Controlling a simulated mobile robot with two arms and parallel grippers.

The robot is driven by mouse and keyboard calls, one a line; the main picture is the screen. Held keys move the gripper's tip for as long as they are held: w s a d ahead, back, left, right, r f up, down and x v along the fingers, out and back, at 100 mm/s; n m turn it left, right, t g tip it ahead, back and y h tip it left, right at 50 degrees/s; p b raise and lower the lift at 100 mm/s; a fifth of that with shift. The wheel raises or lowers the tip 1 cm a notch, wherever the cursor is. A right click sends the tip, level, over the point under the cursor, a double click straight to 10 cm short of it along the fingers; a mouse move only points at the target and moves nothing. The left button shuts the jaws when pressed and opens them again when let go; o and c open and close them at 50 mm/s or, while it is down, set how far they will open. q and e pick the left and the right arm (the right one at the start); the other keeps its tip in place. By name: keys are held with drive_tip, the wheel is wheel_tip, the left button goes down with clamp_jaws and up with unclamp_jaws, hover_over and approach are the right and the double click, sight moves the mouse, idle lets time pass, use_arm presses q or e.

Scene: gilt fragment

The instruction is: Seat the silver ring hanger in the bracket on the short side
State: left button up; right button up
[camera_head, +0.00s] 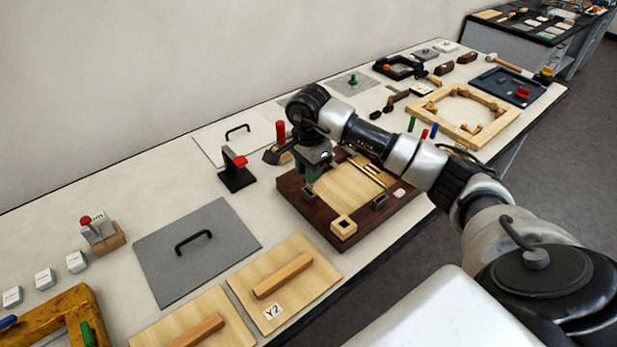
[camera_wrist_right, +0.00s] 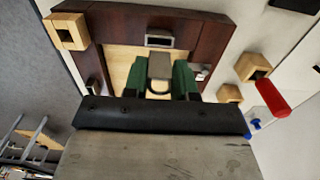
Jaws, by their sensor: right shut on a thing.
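The dark brown wooden frame (camera_head: 289,188) with a pale wood panel (camera_head: 343,187) lies on the table. My right gripper (camera_head: 316,172) is over its far left part. In the right wrist view its green fingers (camera_wrist_right: 158,75) are shut on the silver ring hanger (camera_wrist_right: 160,66), a small grey plate with a dark ring at its lower end. A grey bracket (camera_wrist_right: 160,38) sits on the frame side just beyond the hanger. Whether the hanger touches a bracket cannot be told. My left gripper is out of view.
A pale wood block (camera_head: 343,226) sits on the frame's near corner. A black stand with a red top (camera_head: 237,173) is left of the frame. A grey panel with a black handle (camera_head: 190,265) lies nearer. A wooden frame (camera_head: 464,112) lies to the right.

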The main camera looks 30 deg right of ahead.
wheel_tip(320, 180, down, 4)
drive_tip(key=shift+s+a+r+p, duration=0.15)
drive_tip(key=shift+p, duration=0.6)
drive_tip(key=shift+c, duration=0.3)
drive_tip(key=shift+f, duration=0.25)
drive_tip(key=o, duration=1)
drive_tip(key=shift+c, duration=0.2)
wheel_tip(320, 180, up, 12)
drive_tip(key=b, duration=0.3)
